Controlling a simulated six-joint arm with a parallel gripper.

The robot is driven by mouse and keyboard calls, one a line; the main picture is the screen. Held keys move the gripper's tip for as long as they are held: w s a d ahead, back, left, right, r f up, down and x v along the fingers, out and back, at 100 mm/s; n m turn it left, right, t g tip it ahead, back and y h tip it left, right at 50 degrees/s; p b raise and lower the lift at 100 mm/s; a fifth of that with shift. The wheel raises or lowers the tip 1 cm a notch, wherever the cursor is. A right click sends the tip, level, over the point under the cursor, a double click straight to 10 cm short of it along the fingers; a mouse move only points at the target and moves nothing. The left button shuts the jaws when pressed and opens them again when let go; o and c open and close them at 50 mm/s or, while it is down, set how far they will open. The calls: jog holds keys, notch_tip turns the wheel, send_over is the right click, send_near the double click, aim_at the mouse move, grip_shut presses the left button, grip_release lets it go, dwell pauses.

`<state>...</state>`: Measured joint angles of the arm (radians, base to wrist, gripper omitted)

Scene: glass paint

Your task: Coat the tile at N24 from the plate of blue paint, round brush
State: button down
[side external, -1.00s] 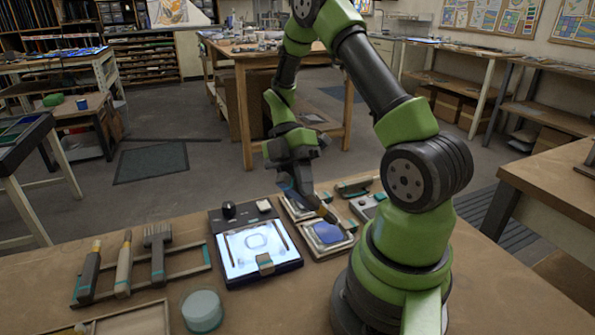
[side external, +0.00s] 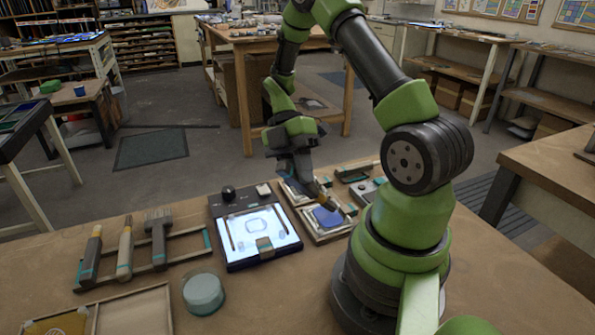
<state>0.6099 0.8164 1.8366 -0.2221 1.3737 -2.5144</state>
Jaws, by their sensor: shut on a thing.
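My gripper (side external: 300,185) is shut on a brush (side external: 324,202), which slants down to the right with its tip at the far edge of the blue paint on a plate (side external: 328,217). Whether the bristles touch the paint is too small to tell. The plate sits in a pale tray right of a lit panel (side external: 285,244). The panel bears a faint outlined shape (side external: 258,226) and a small tan and teal block (side external: 265,246) at its near edge. I cannot read any label N24, nor tell which piece is that tile.
A shallow wooden tray (side external: 132,312) lies at the near left. The bench front between jar and my base is clear.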

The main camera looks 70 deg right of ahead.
jog(key=shift+f, duration=0.25)
dwell(0.6)
jog(key=shift+r, duration=1.1)
jog(key=shift+r, duration=2)
